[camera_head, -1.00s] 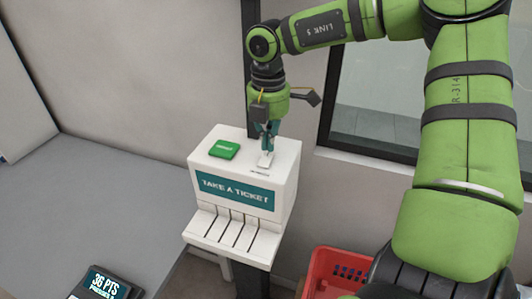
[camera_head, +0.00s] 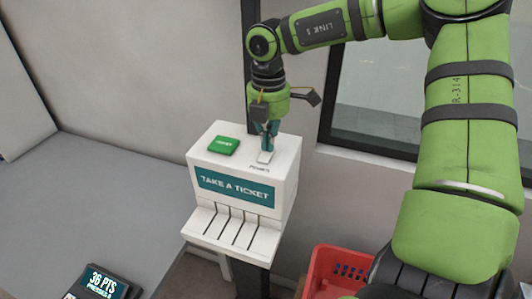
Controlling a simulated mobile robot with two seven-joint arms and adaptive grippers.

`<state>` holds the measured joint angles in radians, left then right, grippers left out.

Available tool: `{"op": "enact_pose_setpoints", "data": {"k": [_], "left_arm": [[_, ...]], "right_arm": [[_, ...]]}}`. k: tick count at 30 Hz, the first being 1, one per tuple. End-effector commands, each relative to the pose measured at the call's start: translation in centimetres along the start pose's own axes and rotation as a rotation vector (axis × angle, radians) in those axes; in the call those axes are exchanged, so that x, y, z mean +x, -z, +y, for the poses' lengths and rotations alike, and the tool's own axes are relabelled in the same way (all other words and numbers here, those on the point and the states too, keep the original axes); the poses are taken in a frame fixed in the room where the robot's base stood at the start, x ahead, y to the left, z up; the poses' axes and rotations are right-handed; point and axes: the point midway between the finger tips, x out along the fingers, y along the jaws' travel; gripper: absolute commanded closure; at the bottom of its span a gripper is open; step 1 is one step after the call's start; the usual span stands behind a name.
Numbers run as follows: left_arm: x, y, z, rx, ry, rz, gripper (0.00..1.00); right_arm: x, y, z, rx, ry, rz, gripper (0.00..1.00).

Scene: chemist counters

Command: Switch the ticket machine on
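The white ticket machine (camera_head: 285,178) stands on a dark post in the middle of the camera_head view, with a teal "TAKE A TICKET" sign (camera_head: 236,189) on its front. A green button (camera_head: 223,146) is on the left of its top. A small pale switch (camera_head: 265,156) with a dark label in front of it is on the right of the top. My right gripper (camera_head: 268,147) points down with its fingertips at the switch. The fingers look close together; I cannot tell whether they touch the switch. My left gripper is out of view.
A grey counter (camera_head: 95,200) fills the left, with a dark display reading "36 PTS" (camera_head: 102,282) at its front. A red basket (camera_head: 335,262) stands low at the right, partly behind my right arm. A window (camera_head: 380,100) is in the wall behind.

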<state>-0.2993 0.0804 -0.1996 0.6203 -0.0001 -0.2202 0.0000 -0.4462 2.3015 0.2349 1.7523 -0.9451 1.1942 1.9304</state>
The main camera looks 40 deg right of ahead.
Motion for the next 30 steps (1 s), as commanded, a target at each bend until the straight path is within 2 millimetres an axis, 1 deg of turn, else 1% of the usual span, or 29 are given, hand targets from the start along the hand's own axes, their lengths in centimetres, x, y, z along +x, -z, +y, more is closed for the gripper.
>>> {"op": "enact_pose_setpoints", "data": {"k": [11,15,20,30], "left_arm": [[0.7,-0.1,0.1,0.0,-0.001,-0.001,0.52],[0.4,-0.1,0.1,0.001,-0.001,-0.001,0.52],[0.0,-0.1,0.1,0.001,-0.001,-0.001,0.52],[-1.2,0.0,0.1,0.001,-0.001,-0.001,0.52]], "right_arm": [[0.6,0.0,0.0,0.0,0.0,0.0,1.0],[0.3,0.0,0.0,0.0,0.001,0.0,1.0],[-0.8,0.0,0.0,0.001,0.0,0.0,1.0],[-3.5,0.0,0.0,0.0,-0.001,0.0,1.0]]}}
